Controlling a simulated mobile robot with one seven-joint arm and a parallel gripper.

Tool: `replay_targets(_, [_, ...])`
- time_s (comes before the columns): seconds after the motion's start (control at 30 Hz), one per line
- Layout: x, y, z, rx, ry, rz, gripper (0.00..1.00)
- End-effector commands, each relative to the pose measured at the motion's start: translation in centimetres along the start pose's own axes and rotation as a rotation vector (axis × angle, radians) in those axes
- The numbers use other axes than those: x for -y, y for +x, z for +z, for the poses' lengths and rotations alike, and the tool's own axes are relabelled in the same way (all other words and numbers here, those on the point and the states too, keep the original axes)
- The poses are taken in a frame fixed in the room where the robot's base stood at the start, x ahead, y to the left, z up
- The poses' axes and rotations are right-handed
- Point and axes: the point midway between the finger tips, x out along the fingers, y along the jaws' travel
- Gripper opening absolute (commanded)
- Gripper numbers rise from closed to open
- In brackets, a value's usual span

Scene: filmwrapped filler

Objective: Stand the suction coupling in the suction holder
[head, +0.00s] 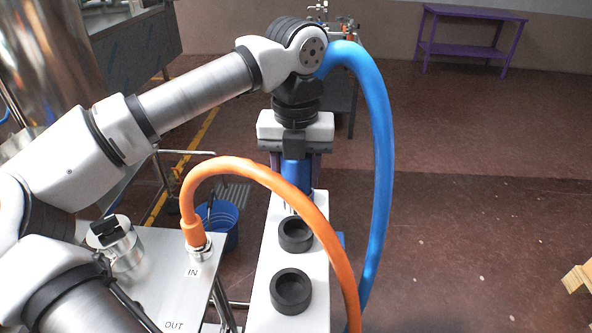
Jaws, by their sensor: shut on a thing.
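My gripper (294,160) is at the far end of a narrow white stand. It is shut on a blue coupling (293,176), whose body shows upright between the fingers. A thick blue hose (378,150) arches beside my wrist and hangs down on the right; its join to the coupling is hidden. Two black ring holders (295,235) (291,291) sit on the white stand, nearer than the gripper, and look empty. No label shows which is the suction holder. The coupling's lower end is hard to see, so I cannot tell whether it touches anything.
An orange hose (255,170) stands on the port marked IN on a white table (165,285) and arches across the stand. A metal fitting (118,245) stands at the left. A blue bucket (224,225) is behind. A purple table (470,35) is far off. Right-hand floor is mostly clear.

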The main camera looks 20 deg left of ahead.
Motion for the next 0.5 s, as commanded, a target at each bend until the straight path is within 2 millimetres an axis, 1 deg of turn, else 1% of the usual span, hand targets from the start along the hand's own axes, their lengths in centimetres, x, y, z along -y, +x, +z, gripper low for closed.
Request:
replay_targets(0.03, [0.0, 0.5, 0.0, 0.001, 0.000, 0.000, 0.09])
replay_targets(0.5, [0.0, 3.2, 0.0, 0.001, 0.000, 0.001, 0.09])
